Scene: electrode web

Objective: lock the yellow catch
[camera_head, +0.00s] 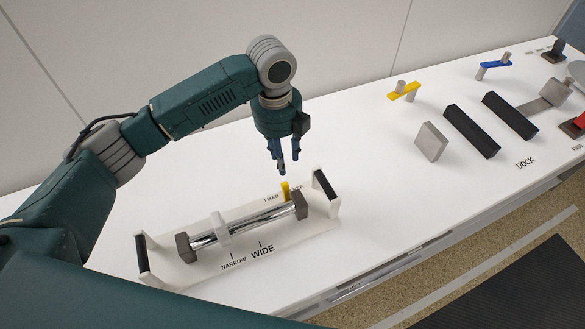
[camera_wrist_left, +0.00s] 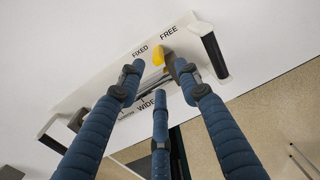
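The yellow catch (camera_head: 286,190) is a small upright tab on the white tray (camera_head: 300,243), beside the right end of a chrome roller (camera_head: 240,226). In the left wrist view the catch (camera_wrist_left: 158,56) lies just below the printed words FIXED and FREE; its exact setting I cannot tell. My left gripper (camera_head: 281,168) points down above the catch, apart from it in the head view. In the left wrist view the gripper (camera_wrist_left: 157,85) has its three fingers spread, with nothing between them. Part of the roller is hidden behind the fingers there. My right gripper is not in view.
The tray has a black handle (camera_head: 325,186) at each end and NARROW and WIDE marks in front. A yellow bar (camera_head: 404,91), a blue bar (camera_head: 494,65), a grey block (camera_head: 431,142) and black blocks (camera_head: 472,131) stand further right. The white table between is clear.

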